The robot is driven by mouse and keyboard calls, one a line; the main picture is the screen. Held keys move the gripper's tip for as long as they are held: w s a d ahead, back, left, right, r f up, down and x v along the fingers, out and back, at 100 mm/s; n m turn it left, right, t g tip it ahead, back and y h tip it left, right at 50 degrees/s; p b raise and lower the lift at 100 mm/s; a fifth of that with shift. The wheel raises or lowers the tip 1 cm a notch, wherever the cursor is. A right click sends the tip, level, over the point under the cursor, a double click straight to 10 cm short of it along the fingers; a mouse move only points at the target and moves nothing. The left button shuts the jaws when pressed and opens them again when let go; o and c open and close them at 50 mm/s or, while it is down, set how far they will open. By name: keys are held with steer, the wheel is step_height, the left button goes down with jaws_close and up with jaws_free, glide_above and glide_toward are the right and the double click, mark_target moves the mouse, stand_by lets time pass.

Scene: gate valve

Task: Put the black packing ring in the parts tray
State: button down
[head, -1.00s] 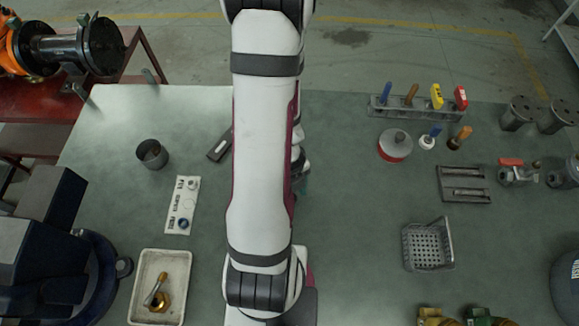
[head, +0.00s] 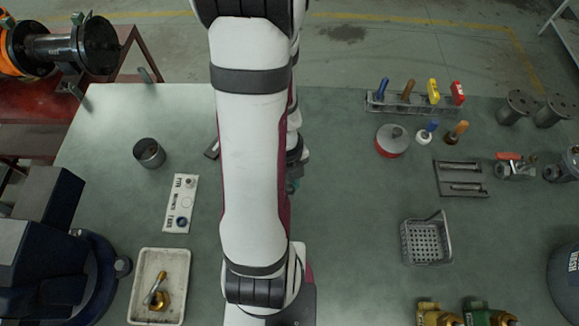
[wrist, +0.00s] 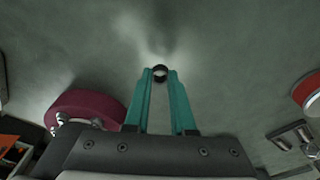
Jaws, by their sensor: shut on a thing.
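The black packing ring (wrist: 160,72) is held between the teal fingertips of my gripper (wrist: 160,77) in the wrist view, above the green bench surface. In the head view my arm covers most of the gripper; only a bit of teal (head: 292,187) shows beside it, and the ring cannot be made out. The parts tray, apparently the shallow white tray (head: 180,263), is at the lower left of the head view, with brass pieces (head: 157,294) in it. The gripper is above and to the right of it, apart from it.
A labelled white strip (head: 178,205) and a dark cup (head: 149,153) stand left of my arm. A dark blue machine (head: 35,230) borders the tray's left side. A wire basket (head: 428,240), red tin (head: 392,140) and tool rack (head: 412,105) are on the right.

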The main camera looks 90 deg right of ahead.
step_height(320, 180, up, 7)
steer(key=w+n, duration=0.6)
steer(key=w, duration=0.6)
steer(key=n+h, duration=0.1)
steer(key=n, duration=0.6)
glide_above(154, 271)
steer(key=shift+g, duration=0.3)
steer(key=f, duration=0.5)
steer(key=shift+d+f, duration=0.1)
steer(key=shift+d, duration=0.15)
steer(key=f, duration=0.4)
steer(key=shift+w+a, duration=0.2)
steer(key=shift+a, duration=0.1)
steer(key=shift+f, duration=0.25)
steer(key=c, duration=0.8)
jaws_free()
steer(key=shift+f, duration=0.1)
steer(key=shift+o, duration=0.2)
